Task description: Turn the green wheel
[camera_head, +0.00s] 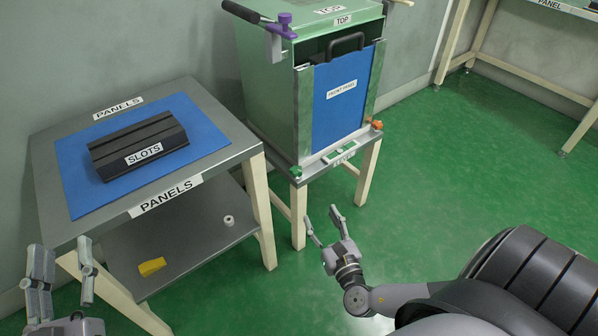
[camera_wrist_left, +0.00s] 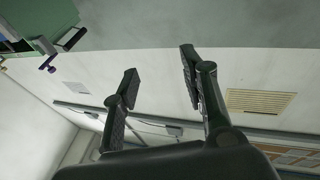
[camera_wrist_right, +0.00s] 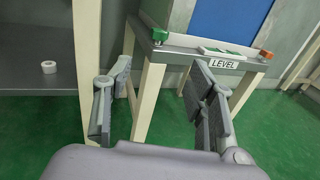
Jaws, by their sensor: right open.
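The green wheel (camera_head: 296,171) is a small knob at the front left corner of the small stand under the green cabinet. It also shows in the right wrist view (camera_wrist_right: 159,35), at the top centre beyond my fingers. My right gripper (camera_head: 322,220) is open and empty, in front of and below the wheel, clear of it. My left gripper (camera_head: 63,266) is open and empty at the lower left, near the panels table and far from the wheel. The left wrist view shows its spread fingers against the wall.
An orange wheel (camera_head: 377,125) sits at the stand's other front corner, past a LEVEL label (camera_head: 344,158). The cabinet has a blue front panel (camera_head: 342,92). The panels table (camera_head: 205,165) with a black slotted block (camera_head: 138,146) stands left. Green floor before the stand is free.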

